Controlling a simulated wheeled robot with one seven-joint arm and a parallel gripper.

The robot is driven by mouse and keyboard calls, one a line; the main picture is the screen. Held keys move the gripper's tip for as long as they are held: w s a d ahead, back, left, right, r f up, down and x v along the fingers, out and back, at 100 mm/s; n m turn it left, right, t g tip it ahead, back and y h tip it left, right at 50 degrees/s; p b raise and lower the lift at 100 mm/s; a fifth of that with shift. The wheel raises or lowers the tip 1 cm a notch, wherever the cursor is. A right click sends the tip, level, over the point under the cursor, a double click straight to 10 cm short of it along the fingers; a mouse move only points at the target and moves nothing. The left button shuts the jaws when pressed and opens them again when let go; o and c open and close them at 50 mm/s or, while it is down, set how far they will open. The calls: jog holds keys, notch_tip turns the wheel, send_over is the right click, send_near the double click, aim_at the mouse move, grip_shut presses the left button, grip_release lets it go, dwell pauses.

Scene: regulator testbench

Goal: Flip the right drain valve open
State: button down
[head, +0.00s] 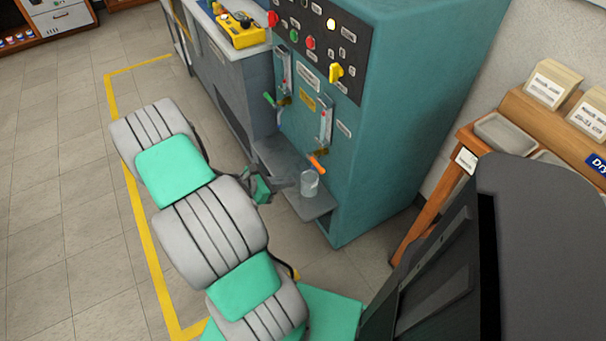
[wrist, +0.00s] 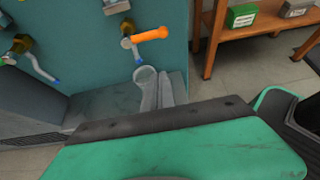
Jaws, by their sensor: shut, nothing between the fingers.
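The right drain valve has an orange handle (head: 317,164) low on the front of the teal machine. In the wrist view the orange handle (wrist: 151,34) sticks out sideways to the right from a brass body, above a short blue-tipped spout. A grey cup (head: 310,184) stands on the shelf below this valve. My gripper (head: 288,183) is shut and empty, beside the cup on its left and below the orange handle. In the wrist view its grey fingers (wrist: 166,88) are below the handle, apart from it, and partly overlap the cup.
The left drain valve has a green handle (head: 269,99). The grey shelf (head: 316,206) juts out under the valves. A panel with knobs and lamps (head: 318,38) is above. A wooden bench (head: 431,205) with trays stands right. Tiled floor left of my arm is clear.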

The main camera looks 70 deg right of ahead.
aim_at(316, 164)
jog(key=s+d+b, duration=0.1)
jog(key=s+d, duration=0.5)
jog(key=shift+d+f, duration=0.3)
jog(key=shift+f, duration=0.1)
